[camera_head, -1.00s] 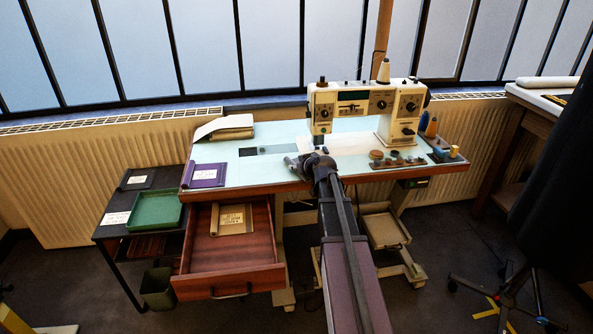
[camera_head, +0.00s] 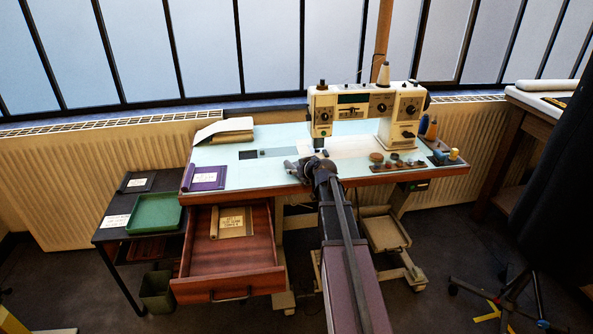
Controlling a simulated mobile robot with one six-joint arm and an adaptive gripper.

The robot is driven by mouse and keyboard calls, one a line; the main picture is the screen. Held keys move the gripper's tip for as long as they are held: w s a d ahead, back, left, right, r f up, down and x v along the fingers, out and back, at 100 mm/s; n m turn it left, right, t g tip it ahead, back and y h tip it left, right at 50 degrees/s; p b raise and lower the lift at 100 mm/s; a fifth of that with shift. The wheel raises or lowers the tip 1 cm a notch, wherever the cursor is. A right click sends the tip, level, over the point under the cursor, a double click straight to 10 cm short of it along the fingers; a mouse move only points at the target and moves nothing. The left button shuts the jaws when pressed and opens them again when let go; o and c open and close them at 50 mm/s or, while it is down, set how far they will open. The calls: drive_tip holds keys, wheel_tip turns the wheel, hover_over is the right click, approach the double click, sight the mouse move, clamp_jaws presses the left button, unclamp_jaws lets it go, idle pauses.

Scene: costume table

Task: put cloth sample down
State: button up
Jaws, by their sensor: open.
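A purple cloth sample (camera_head: 205,177) with a pale label lies at the left front of the light blue sewing table (camera_head: 262,172). A tan cloth sample (camera_head: 234,223) with a label lies inside the open wooden drawer (camera_head: 222,264) under the table. A dark sample (camera_head: 137,182) with a label lies on the low black side table, behind a green tray (camera_head: 154,212). My gripper (camera_head: 296,170) is over the table's front edge, right of the purple sample and apart from it. It looks empty; its fingers are small and dark here.
A sewing machine (camera_head: 365,110) stands at the table's back right. Several small spools and bobbins (camera_head: 395,162) sit at the front right. A pale folded stack (camera_head: 225,131) lies at the back left. A bin (camera_head: 157,288) stands below the side table. The tray looks empty.

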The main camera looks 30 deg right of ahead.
drive_tip(key=shift+r, duration=0.15)
drive_tip(key=p+v, duration=0.6)
drive_tip(key=v, duration=0.6)
idle(0.4)
drive_tip(key=s+a+f+g+y, duration=0.1)
drive_tip(key=s+a+f+g, duration=0.2)
drive_tip(key=a, duration=0.5)
drive_tip(key=s+a+f+g+y, duration=0.1)
drive_tip(key=s+a+f+g, duration=0.25)
drive_tip(key=a, duration=0.55)
drive_tip(key=s+a+f+m+g+h, duration=0.1)
drive_tip(key=s+a+f+g+h, duration=0.2)
drive_tip(key=s+a+g, duration=0.2)
drive_tip(key=s+a, duration=0.3)
drive_tip(key=s, duration=0.2)
drive_tip(key=shift+s+a+f+g, duration=0.2)
drive_tip(key=shift+s+a+g, duration=0.1)
drive_tip(key=shift+a+g, duration=0.05)
